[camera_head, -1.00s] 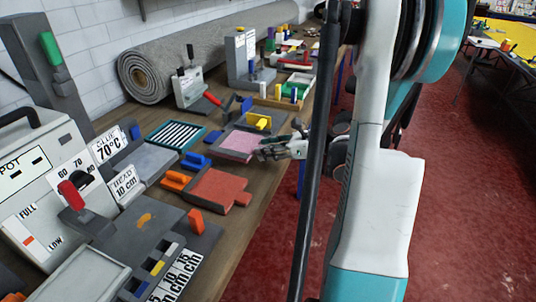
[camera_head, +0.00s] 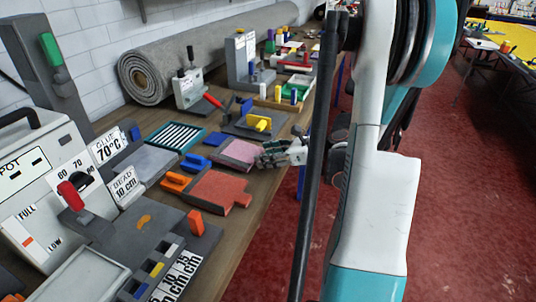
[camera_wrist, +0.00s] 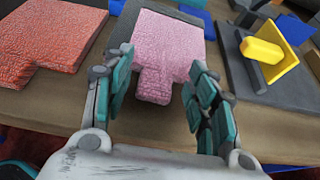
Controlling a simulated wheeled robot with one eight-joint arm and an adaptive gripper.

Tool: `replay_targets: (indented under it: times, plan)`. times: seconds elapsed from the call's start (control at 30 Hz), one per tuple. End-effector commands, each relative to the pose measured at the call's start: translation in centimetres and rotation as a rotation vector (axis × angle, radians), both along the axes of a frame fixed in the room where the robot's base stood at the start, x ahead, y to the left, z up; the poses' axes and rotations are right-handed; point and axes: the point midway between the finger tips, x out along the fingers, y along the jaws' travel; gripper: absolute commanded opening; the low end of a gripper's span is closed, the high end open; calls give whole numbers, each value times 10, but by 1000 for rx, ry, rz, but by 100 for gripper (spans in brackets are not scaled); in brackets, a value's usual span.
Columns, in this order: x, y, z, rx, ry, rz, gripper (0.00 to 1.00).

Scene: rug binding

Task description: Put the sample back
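The pink carpet sample (camera_wrist: 168,45) has a short tab toward me. It lies flat on a grey base (camera_wrist: 121,27), which shows along its left and far edges. In the head view the pink sample (camera_head: 238,153) sits beside a blue block (camera_head: 196,163). My gripper (camera_wrist: 158,75) is open, with one finger on each side of the tab and a visible gap to it. In the head view my gripper (camera_head: 268,156) is at the sample's right edge. Finger height over the bench is hard to tell.
A red sample (camera_wrist: 50,40) lies to the left in the wrist view. A grey base with a yellow upright piece (camera_wrist: 268,50) stands close on the right. A grey carpet roll (camera_head: 200,45) lies along the wall. Bare bench (camera_wrist: 270,130) shows in front.

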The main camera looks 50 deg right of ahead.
Motion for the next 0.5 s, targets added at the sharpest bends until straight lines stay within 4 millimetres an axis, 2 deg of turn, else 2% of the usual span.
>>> replay_targets:
  times: [0.3, 0.47, 0.5]
  plan:
    - [0, 0, 1, 0, 0, 0, 54]
    - [0, 0, 13, 0, 0, 0, 54]
    - [-6, -3, 17, 0, 0, -3, 54]
